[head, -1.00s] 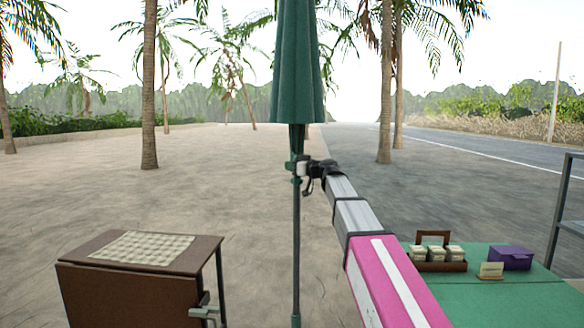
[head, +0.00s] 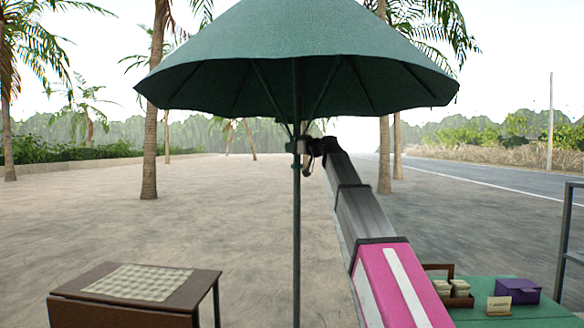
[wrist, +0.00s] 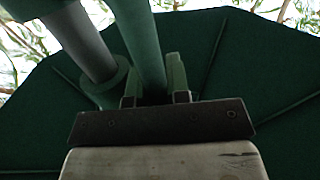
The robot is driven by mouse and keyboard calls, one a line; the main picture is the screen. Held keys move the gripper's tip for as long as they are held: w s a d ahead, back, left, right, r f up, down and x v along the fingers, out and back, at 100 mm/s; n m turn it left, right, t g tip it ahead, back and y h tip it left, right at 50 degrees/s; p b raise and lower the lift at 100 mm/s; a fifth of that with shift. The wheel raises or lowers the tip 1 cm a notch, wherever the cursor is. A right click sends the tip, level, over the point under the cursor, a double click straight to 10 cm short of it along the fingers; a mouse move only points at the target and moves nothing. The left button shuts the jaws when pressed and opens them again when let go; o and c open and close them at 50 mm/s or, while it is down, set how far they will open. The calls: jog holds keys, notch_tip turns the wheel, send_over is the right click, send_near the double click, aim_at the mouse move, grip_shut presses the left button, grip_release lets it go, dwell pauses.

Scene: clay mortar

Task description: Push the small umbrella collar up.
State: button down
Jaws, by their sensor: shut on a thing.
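The green umbrella (head: 297,60) is spread open on its dark upright pole (head: 297,230) in the middle of the head view. The small green collar (head: 294,146) sits around the pole just below the canopy, with ribs fanning up from it. My gripper (head: 303,146) is at the collar, reaching in from the right. In the wrist view, my gripper (wrist: 158,95) has its two fingers on either side of a green part of the collar (wrist: 145,50), shut on it. The canopy underside (wrist: 250,60) fills the background. The fingertip contact is partly hidden.
A brown table (head: 140,285) with a woven top stands at lower left. A green-topped table (head: 530,312) at lower right holds a wooden caddy (head: 455,300) and a purple box (head: 518,290). Sand around the pole is clear. Palm trees stand behind.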

aim_at(292, 138)
jog(key=shift+r, duration=1.85)
jog(key=c, duration=1.4)
grip_release()
jog(key=v, duration=1.1)
jog(key=shift+f, duration=0.1)
jog(key=shift+a, duration=0.1)
